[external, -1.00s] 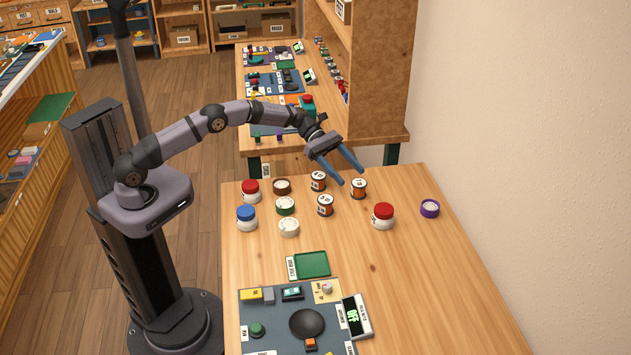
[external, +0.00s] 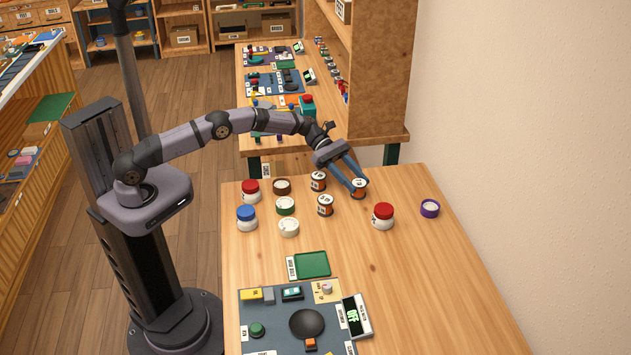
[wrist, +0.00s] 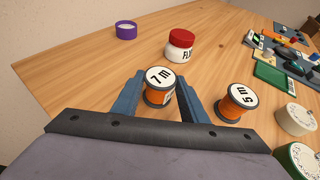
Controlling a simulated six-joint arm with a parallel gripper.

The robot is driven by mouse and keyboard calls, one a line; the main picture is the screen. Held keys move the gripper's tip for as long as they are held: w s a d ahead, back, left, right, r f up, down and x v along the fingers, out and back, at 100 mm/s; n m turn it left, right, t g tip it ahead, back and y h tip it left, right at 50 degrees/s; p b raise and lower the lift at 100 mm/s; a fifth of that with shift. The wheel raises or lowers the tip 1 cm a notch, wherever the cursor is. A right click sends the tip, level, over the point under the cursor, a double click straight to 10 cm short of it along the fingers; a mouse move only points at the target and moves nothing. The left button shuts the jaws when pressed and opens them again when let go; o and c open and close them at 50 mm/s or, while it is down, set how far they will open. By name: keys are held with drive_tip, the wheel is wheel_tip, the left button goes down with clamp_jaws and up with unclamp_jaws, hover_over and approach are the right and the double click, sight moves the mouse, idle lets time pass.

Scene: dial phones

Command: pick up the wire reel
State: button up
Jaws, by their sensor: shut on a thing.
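The wire reel (external: 359,188) is an orange spool with a white top and dark rims, standing upright at the far end of the wooden table. In the wrist view its label reads 7 m, and the reel (wrist: 160,84) sits between my two blue fingers. My gripper (external: 357,186) is lowered over it and shut on it. A second orange reel (wrist: 237,101), marked 5 m, stands to the right in the wrist view, apart from my fingers. In the external view two similar reels stand to the left, one (external: 318,181) farther back and one (external: 325,205) nearer.
A red-lidded jar (external: 383,216) and a purple roll (external: 430,208) stand to the right. More jars and rolls, including a blue-lidded jar (external: 247,217), stand to the left. A green tray (external: 313,265) and a mat with a scale (external: 354,317) lie nearer. The table's right side is clear.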

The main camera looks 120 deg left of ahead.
sight(355, 180)
drive_tip(key=shift+r, duration=0.1)
wheel_tip(355, 180, up, 10)
drive_tip(key=shift+f, duration=0.1)
idle(0.4)
drive_tip(key=shift+w+d, duration=0.1)
